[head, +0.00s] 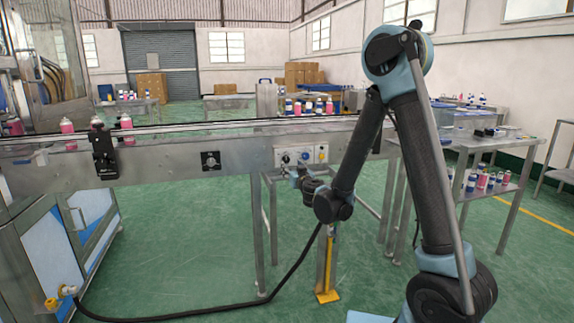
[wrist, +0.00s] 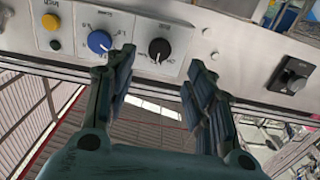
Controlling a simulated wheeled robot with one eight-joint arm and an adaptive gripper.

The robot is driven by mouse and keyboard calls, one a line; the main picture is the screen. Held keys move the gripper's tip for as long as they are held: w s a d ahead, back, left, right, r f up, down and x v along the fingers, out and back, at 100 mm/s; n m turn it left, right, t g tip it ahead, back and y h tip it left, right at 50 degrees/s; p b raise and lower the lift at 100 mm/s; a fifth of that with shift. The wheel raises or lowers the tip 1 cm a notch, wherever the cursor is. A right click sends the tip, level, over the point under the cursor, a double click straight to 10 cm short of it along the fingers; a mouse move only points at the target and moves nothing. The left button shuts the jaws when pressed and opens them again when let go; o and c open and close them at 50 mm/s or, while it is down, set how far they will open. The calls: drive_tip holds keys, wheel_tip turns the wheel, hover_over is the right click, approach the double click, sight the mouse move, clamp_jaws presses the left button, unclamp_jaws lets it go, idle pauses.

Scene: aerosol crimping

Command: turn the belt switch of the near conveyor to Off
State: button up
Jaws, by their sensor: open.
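The near conveyor (head: 190,178) carries a pale control panel (head: 314,148) on its front side. The panel has a black rotary knob (wrist: 159,48), a blue rotary knob (wrist: 99,41) and a yellow button (wrist: 50,22). In the head view my gripper (head: 300,178) is just below the panel, partly hidden by my arm.
A separate black switch (head: 210,160) sits further left on the conveyor side; it also shows in the wrist view (wrist: 293,75). Pink cans (head: 67,130) stand on the belt. A table with cans (head: 484,180) is at the right.

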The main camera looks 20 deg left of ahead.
sight(286, 160)
drive_tip(key=x, duration=0.8)
drive_tip(key=shift+w, duration=0.2)
